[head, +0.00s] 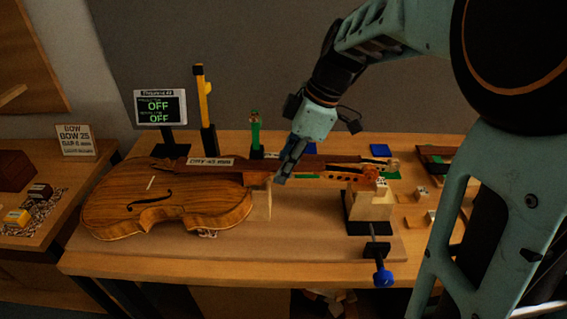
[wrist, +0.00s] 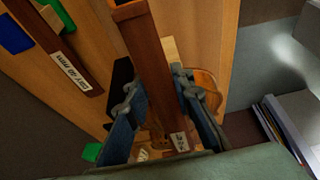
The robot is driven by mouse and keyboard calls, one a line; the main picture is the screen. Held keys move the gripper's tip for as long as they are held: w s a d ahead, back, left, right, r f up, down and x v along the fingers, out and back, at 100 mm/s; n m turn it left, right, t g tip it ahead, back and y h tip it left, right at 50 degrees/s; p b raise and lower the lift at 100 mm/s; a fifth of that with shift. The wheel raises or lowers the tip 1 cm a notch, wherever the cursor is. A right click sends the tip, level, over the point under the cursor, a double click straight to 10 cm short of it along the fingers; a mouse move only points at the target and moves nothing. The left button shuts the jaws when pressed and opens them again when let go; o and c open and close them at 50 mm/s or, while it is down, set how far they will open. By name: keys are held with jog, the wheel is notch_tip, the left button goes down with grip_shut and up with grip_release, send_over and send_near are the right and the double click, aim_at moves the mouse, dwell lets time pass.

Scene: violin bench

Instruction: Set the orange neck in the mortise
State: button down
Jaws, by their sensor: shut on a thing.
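The violin body (head: 165,198) lies flat on the bench, with its right end towards the neck. The orange neck (head: 345,170) is a long piece with an orange scroll end (head: 370,176) at the right, above a pale support block (head: 372,207). Its left end is close to the violin's right edge; I cannot tell whether it touches or sits in the mortise, which is hidden.
A labelled dark strip (head: 212,162) runs behind the violin; it shows in the wrist view (wrist: 62,50). A display reading OFF (head: 160,106), a yellow-and-black post (head: 205,105) and a green post (head: 255,132) stand behind. A clamp with a blue knob (head: 382,275) is at the front.

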jog(key=shift+f, duration=0.1)
jog(key=shift+f+b, duration=1.1)
jog(key=shift+f, duration=0.05)
dwell(0.3)
jog(key=c, duration=1.6)
grip_release()
jog(key=v, duration=1.2)
jog(key=shift+d, duration=0.15)
